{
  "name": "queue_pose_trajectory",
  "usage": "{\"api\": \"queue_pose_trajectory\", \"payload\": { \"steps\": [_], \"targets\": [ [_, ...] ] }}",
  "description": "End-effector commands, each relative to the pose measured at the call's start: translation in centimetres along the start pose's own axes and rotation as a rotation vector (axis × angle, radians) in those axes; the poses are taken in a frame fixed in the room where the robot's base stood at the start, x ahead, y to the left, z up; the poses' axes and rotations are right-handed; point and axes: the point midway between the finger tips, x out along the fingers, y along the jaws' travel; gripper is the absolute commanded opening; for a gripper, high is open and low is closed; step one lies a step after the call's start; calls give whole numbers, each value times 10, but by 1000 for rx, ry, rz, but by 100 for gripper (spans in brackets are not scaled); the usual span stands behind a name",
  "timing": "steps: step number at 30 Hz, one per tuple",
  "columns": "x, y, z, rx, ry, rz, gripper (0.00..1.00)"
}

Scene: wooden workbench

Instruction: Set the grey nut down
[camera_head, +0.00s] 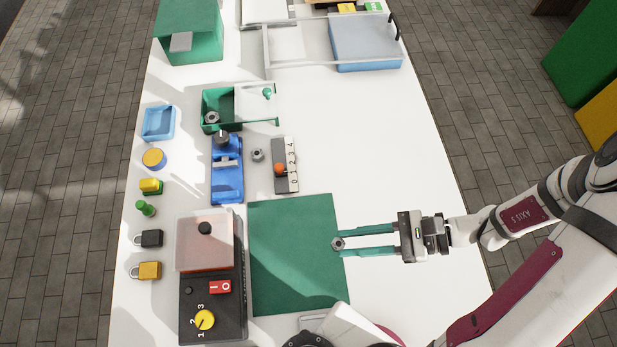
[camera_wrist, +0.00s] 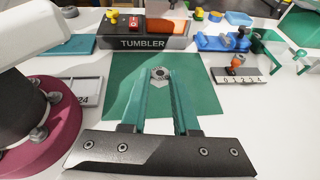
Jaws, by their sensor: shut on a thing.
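The grey nut (camera_head: 338,244) is between the fingertips of my gripper (camera_head: 341,244), over the right part of the green mat (camera_head: 290,225). My gripper's two long green fingers are shut on it. In the wrist view the nut (camera_wrist: 160,74) sits at the tips of the fingers (camera_wrist: 160,80), with the green mat (camera_wrist: 205,92) behind and below it. I cannot tell exactly how high the nut is above the mat. A second grey nut (camera_head: 257,155) stands on the white bench between the blue vise and the numbered slider.
The black tumbler box (camera_head: 212,300) borders the mat's left side. The blue vise (camera_head: 227,185) and numbered slider block (camera_head: 291,180) lie beyond the mat. Padlocks and small parts line the left edge. The white bench right of the slider is clear.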

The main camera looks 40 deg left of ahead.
Motion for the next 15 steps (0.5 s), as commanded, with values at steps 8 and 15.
{"api": "queue_pose_trajectory", "payload": {
  "steps": [8,15],
  "targets": [
    [87,-6,-13,5,-1,4,0],
    [109,-8,-45,8,1,-3,0]
  ]
}}
